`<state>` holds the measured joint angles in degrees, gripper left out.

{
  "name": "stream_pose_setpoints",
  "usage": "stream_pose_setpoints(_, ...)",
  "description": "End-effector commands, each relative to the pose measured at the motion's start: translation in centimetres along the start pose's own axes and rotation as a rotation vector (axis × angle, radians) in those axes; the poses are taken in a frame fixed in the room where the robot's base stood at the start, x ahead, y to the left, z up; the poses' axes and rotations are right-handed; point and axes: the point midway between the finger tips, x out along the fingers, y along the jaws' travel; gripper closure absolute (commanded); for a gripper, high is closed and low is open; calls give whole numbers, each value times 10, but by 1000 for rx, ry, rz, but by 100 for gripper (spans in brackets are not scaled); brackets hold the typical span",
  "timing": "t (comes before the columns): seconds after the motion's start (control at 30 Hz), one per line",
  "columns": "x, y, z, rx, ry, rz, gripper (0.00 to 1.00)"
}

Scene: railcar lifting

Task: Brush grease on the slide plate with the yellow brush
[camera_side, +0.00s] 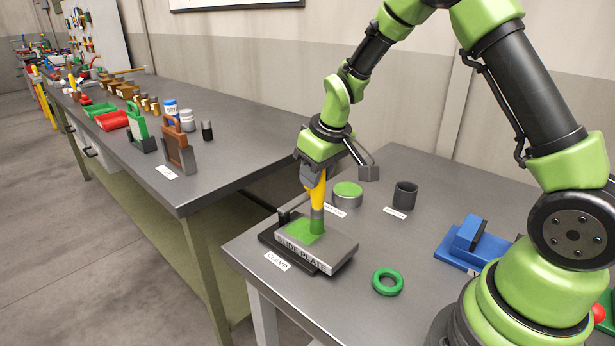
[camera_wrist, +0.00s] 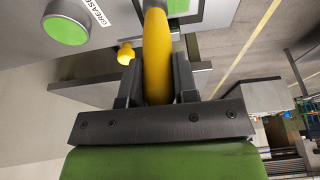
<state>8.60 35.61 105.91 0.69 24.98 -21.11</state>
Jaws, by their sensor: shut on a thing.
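My gripper (camera_side: 311,178) is shut on the yellow brush (camera_side: 317,193) and holds it upright, bristles down. In the wrist view the yellow handle (camera_wrist: 156,55) sits between the two dark jaws. The slide plate (camera_side: 336,251) is a grey block lettered "SLIDE PLATE", lying in the dark clamp (camera_side: 268,237). A patch of green grease (camera_side: 300,229) covers part of its top. The brush's green-tipped bristles are at the plate and appear to touch it. The grease tin (camera_side: 347,191) with green contents stands behind the plate; it also shows in the wrist view (camera_wrist: 66,24).
A dark cup (camera_side: 405,195) stands right of the tin. A green ring (camera_side: 388,281) lies in front, right of the plate. A blue fixture (camera_side: 473,243) is farther right. A second bench (camera_side: 230,150) at the left holds several tools and trays.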

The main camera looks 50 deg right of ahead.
Motion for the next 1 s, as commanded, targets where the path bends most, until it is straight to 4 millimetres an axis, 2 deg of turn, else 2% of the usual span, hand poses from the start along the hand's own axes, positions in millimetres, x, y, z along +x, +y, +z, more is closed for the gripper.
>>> stream_pose_setpoints(0.13, 0, 15, 0, 5, -1, 0, 100)
stream_pose_setpoints(0.2, -5, 14, -2, 0, 3, 0, 100)
stream_pose_setpoints(0.27, -22, 14, -7, 0, 8, 3, 100)
stream_pose_setpoints(0.8, -65, 13, -20, -1, 3, 2, 100)
stream_pose_setpoints(1.0, -76, 13, -23, 0, 2, 2, 100)
